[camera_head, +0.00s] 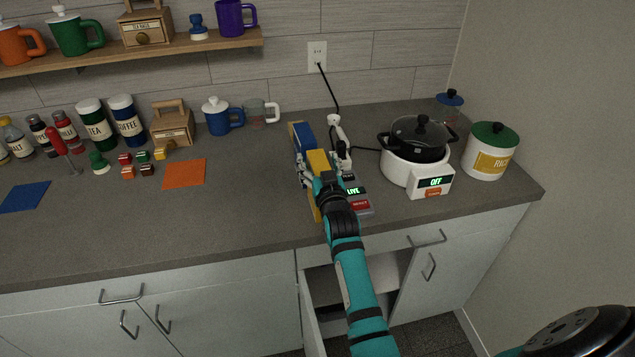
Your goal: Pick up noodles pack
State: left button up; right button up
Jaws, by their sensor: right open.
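Blue and yellow packs stand close together on the counter. The blue one (302,139) is at the back and the yellow one (319,161) is in front. I cannot read a label, so I cannot tell which is the noodles pack. My left gripper is out of view.
A device reading LIVE (357,191) sits right of my wrist. A cooker reading OFF (417,170) and a rice canister (490,152) stand further right. An orange mat (184,174) lies left. A lower cabinet stands open.

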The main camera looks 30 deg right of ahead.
jog(key=shift+s+a+r, duration=0.4)
jog(key=shift+s+r, duration=0.15)
jog(key=shift+s, duration=0.2)
jog(key=shift+c, duration=1.4)
jog(key=shift+w+d+f, duration=0.1)
jog(key=shift+f, duration=0.1)
jog(key=c, duration=0.7)
jog(key=shift+c, duration=2.2)
grip_shut()
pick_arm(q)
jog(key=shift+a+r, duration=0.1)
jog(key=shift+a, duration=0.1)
